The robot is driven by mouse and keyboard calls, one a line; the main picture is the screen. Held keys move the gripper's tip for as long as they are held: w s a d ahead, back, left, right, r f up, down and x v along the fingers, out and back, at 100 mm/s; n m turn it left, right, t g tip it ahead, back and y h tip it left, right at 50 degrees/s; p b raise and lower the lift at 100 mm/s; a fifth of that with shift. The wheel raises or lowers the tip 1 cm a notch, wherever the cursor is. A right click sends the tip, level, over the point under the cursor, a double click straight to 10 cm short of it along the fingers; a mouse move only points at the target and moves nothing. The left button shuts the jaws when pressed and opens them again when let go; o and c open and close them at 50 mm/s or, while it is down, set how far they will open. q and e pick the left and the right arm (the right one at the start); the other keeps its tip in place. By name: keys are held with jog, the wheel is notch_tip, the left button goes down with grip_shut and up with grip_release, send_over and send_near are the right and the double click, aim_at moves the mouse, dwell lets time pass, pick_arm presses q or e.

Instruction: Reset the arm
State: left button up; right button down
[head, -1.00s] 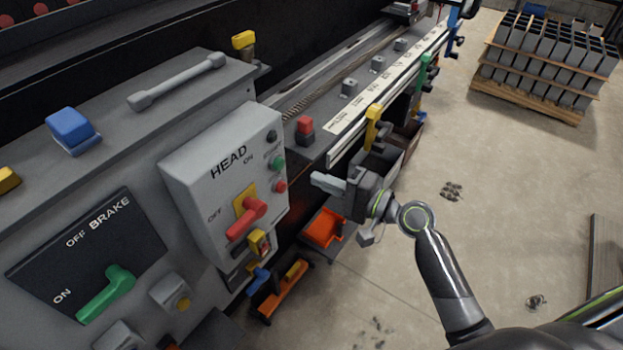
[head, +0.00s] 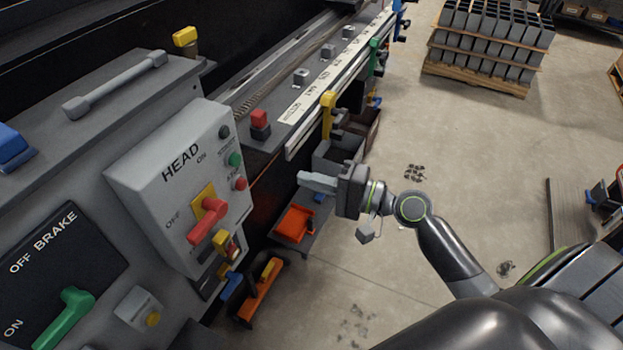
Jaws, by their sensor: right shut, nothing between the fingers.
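My right gripper (head: 316,182) is shut and empty. It points left toward the machine and hangs in the air, apart from the panel. My right arm comes in from the lower right and bends at the elbow. The grey HEAD box (head: 160,215) stands left of the gripper, with a red lever switch (head: 208,222) on a yellow plate. The BRAKE panel (head: 45,285) with a green lever (head: 65,318) is at the lower left. My left gripper is not in view.
The machine bed (head: 290,85) runs to the upper right, with a red button block (head: 260,122) and a yellow lever (head: 327,112). An orange bin (head: 295,224) sits low below the gripper. A loaded pallet (head: 485,75) stands farther back. The floor on the right is mostly clear.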

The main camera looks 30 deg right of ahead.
jog(key=w+d+f+m+g+h, duration=0.1)
jog(key=d+f+h, duration=0.35)
jog(key=f, duration=0.75)
jog(key=d+f+h, duration=0.4)
jog(key=d+f, duration=0.1)
jog(key=f, duration=0.7)
jog(key=s+d+f+g+h, duration=0.25)
jog(key=s+f, duration=0.25)
jog(key=f, duration=0.6)
jog(key=s+d+f+n+g+h, duration=0.2)
jog(key=s+f+n+g, duration=0.2)
jog(key=s+f, duration=1)
jog(key=s+a+f+n+g, duration=0.2)
jog(key=s+f+n, duration=0.1)
jog(key=s, duration=0.7)
jog(key=s+a+f+n+g, duration=0.2)
jog(key=s+f, duration=0.4)
jog(key=s, duration=0.5)
jog(key=shift+a+n, duration=0.15)
jog(key=shift+n, duration=0.35)
